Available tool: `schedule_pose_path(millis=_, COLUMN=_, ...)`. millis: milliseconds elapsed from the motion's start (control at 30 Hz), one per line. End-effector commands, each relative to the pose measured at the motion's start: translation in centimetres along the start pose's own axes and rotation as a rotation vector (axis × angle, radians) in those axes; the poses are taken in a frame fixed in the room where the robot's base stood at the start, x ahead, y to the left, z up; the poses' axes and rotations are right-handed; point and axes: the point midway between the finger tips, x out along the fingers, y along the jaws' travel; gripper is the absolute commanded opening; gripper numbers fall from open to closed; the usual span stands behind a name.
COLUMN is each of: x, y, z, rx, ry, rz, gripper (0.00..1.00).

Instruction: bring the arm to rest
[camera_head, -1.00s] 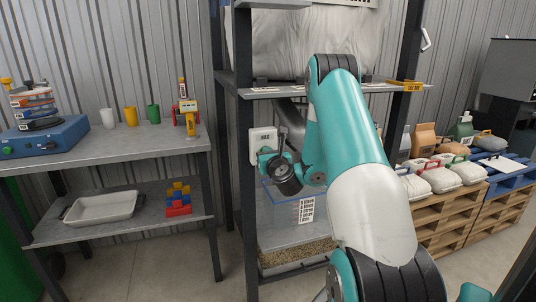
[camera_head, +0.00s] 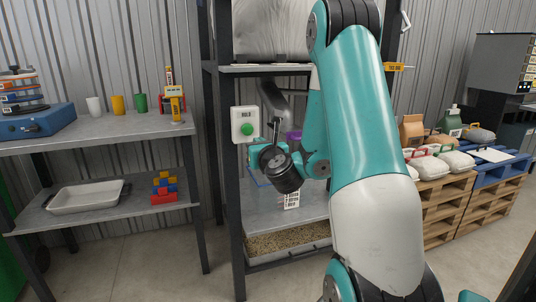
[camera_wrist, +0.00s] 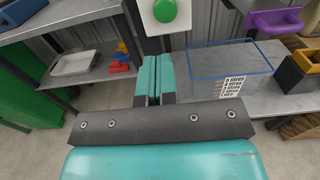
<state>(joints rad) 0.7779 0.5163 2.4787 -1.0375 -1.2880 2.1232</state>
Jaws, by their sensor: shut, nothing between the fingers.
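My teal and white arm rises in front of the rack in the head view, bent at the elbow near the top. In the wrist view my gripper (camera_wrist: 153,80) is shut, its two teal fingers together with nothing between them. It points toward a white box with a green button (camera_wrist: 165,14), which also shows on the rack post in the head view (camera_head: 246,124). The fingers are apart from the button, just below it in the wrist view.
A clear blue-rimmed bin (camera_wrist: 204,67) stands on the rack shelf close to my gripper's right. A purple item (camera_wrist: 274,22) lies beyond it. A left bench (camera_head: 95,132) carries cups and a blue machine. Pallets with sacks (camera_head: 433,200) stand right. Bare floor lies below left.

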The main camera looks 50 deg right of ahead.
Motion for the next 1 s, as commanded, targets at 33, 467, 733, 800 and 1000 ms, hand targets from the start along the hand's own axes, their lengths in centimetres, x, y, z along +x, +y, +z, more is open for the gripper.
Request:
schedule_pose_path(millis=33, x=-0.1, y=-0.2, z=0.0, rx=0.0, ry=0.0, rz=-0.005, gripper=0.0)
schedule_pose_path(millis=467, x=-0.1, y=-1.2, z=-0.2, rx=0.002, ry=0.005, rz=-0.019, gripper=0.0)
schedule_pose_path(millis=733, x=-0.1, y=0.2, z=0.2, rx=-0.04, ry=0.003, rz=0.027, gripper=0.0)
schedule_pose_path(millis=800, x=-0.4, y=2.8, z=0.7, rx=-0.123, ry=0.002, rz=0.114, gripper=0.0)
schedule_pose_path(millis=1000, x=-5.1, y=16.1, z=2.4, rx=-0.645, ry=-0.09, rz=0.611, gripper=0.0)
